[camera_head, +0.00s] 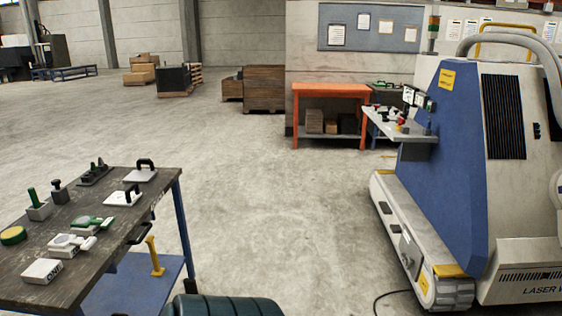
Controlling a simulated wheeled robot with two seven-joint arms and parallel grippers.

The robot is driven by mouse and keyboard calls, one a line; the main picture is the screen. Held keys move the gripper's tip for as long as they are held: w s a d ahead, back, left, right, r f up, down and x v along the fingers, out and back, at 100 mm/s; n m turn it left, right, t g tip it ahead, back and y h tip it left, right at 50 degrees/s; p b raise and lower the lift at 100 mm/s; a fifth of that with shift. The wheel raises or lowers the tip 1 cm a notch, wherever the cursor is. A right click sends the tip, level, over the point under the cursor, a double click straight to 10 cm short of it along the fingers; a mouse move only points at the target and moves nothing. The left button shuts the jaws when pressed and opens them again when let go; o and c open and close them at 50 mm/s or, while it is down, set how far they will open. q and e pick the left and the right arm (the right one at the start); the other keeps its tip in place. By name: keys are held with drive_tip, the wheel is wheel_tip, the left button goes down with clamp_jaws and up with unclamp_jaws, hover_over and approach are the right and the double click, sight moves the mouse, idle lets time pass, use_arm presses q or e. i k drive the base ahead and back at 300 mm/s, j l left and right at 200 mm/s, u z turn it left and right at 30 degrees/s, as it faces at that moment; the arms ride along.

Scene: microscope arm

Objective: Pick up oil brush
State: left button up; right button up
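A dark workbench (100,262) at the lower left carries several small tools and parts. A green upright handle (32,196) stands in a light grey block near the bench's left side; it may be the oil brush, but I cannot tell for sure. A dark upright piece (59,190) stands just beyond it. A green and white item (93,223) lies flat nearer the bench's middle. Neither of my grippers shows in the head view.
White plates with black handles (145,170) sit at the bench's far end. A yellow disc (13,236) and a white box (42,271) lie nearer. A blue and white laser machine (445,130) stands at right. An orange table (330,90) is behind. The floor between is clear.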

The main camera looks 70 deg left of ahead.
sight(33, 193)
drive_tip(key=u, duration=3.85)
